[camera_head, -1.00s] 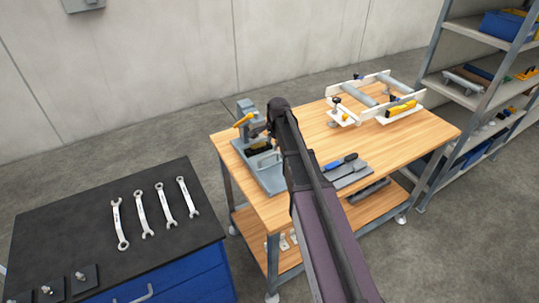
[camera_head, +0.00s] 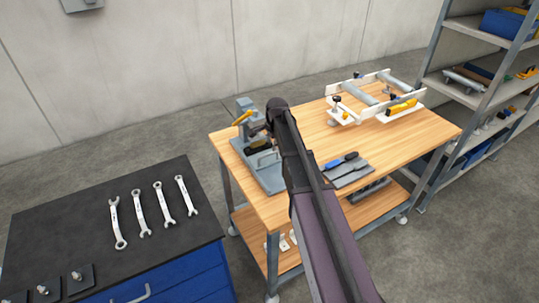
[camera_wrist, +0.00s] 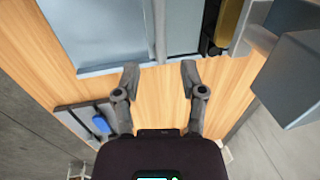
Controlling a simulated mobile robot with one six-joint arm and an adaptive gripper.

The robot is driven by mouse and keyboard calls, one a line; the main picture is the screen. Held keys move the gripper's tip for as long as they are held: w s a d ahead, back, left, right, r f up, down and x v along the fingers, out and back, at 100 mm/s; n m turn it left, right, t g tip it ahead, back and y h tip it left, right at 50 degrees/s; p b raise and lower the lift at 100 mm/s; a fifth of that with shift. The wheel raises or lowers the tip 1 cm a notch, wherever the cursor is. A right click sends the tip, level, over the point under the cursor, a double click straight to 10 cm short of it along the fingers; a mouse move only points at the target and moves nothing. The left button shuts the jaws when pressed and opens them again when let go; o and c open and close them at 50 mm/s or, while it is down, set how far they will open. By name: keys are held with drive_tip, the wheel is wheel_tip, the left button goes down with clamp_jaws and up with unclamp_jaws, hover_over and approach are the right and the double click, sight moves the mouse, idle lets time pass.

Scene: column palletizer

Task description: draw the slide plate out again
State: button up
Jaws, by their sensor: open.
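A grey fixture (camera_head: 257,178) with an upright block, a yellow lever and a looped handle stands at the left end of the wooden bench. In the wrist view its grey surfaces (camera_wrist: 95,35) fill the top, with a second flat grey part (camera_wrist: 180,28) beside them. I cannot tell for sure which part is the slide plate. My gripper (camera_wrist: 160,75) is open with nothing between its fingers. Its fingertips point at the near edge of the grey parts, over bare wood. In the head view my arm hides the gripper and some of the fixture.
The wooden bench (camera_head: 385,150) also holds a blue-handled tool (camera_head: 341,161) on grey plates and a white frame (camera_head: 365,112) with rods at the back right. A dark cabinet top (camera_head: 75,215) with several wrenches is at left. Shelves (camera_head: 480,95) stand at right.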

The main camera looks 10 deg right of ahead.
sight(270, 154)
drive_tip(key=shift+w+a+f+b, duration=0.1)
drive_tip(key=shift+w+f+b, duration=0.1)
drive_tip(key=shift+f+b, duration=0.7)
drive_tip(key=shift+w+f+b, duration=0.15)
drive_tip(key=shift+f+b, duration=0.6)
drive_tip(key=shift+f, duration=0.2)
drive_tip(key=shift+w+a+f+b, duration=0.1)
drive_tip(key=shift+w+f+b, duration=0.1)
drive_tip(key=shift+f+b, duration=0.7)
clamp_jaws()
